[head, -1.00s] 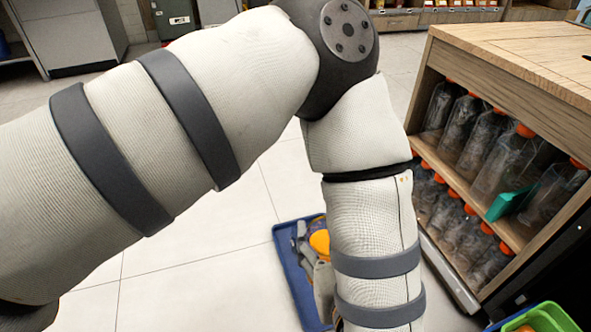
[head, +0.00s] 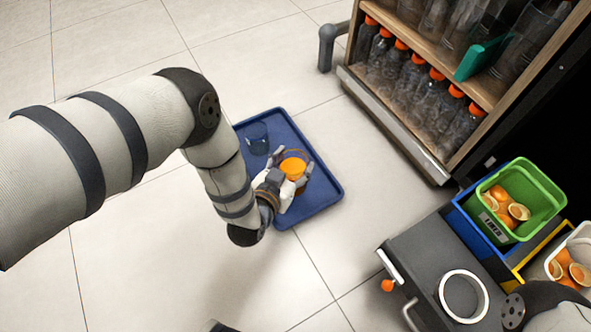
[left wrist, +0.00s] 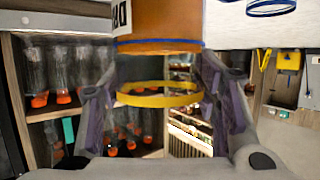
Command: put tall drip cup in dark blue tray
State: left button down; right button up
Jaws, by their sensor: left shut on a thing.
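A clear cup with orange contents (head: 293,168) is held in my left gripper (head: 285,181), whose fingers close around its sides. The cup appears over the right part of the dark blue tray (head: 318,203), which lies on the floor. I cannot tell whether the cup's base touches the tray. In the left wrist view, the cup (left wrist: 157,30) appears upside down between the fingers of the left gripper (left wrist: 160,98), with a yellow ring and a blue line around it. My right gripper is not in view.
A clear bluish cup (head: 257,138) stands at the tray's back left. A wooden shelf (head: 455,55) with orange-capped bottles is at the upper right. A green bin (head: 535,188) of orange halves and a dark cart (head: 425,250) are at the right. Floor around the tray is open.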

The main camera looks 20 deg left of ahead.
aim_at(295, 169)
pick_arm(q)
jog(key=w+f, duration=0.1)
jog(key=w+f+b, duration=0.1)
jog(key=f, duration=0.1)
jog(key=w+f+b, duration=0.1)
jog(key=shift+a+f, duration=0.2)
jog(key=shift+a, duration=0.1)
jog(key=f, duration=0.1)
jog(key=f+b, duration=0.2)
jog(key=shift+w+f, duration=0.15)
jog(key=shift+w, duration=0.1)
jog(key=c, duration=0.6)
grip_release()
